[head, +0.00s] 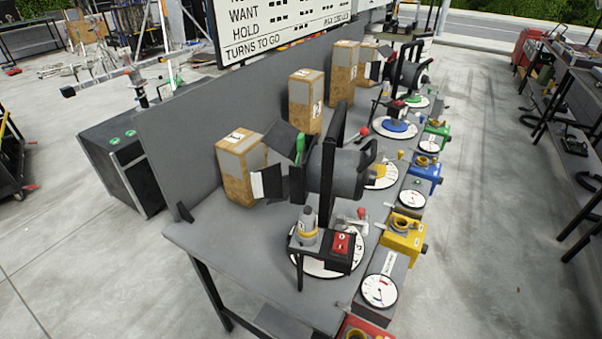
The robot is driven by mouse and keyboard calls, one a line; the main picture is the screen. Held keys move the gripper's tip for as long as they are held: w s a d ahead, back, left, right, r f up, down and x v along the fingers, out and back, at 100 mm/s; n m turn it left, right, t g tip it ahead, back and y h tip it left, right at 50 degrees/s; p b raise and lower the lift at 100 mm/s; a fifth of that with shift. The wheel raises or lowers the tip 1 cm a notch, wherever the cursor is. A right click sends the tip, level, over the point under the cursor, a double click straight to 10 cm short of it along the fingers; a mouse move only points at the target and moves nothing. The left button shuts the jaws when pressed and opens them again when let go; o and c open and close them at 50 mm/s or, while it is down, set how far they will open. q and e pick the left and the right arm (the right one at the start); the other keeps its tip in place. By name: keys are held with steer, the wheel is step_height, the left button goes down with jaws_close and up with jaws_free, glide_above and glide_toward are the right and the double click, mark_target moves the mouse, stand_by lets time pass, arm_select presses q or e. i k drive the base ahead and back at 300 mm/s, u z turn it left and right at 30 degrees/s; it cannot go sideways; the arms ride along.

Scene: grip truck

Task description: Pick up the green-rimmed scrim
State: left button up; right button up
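No scrim with a green rim can be made out for certain. A small upright green piece (300,148) shows at the front of the nearest black lamp (345,172), between its dark flaps; I cannot tell whether it is a scrim's rim or handle. Small green marks also show on top of a black case (128,150) standing on the floor at left, too small to identify. The lamp stands on the grey bench (215,240), facing a cardboard box with a grey face (236,150). Neither of my grippers is in view.
A row of similar lamps, boxes and round dials (379,290) runs back along the bench. Yellow (402,240), blue and green units line its right edge. A grey panel (190,120) backs it. Concrete floor (480,230) is open at right, before dark shelving.

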mark_target(301, 145)
steer(key=k, duration=0.4)
steer(key=u, duration=1.85)
steer(key=i, duration=2.25)
steer(key=z, duration=2.65)
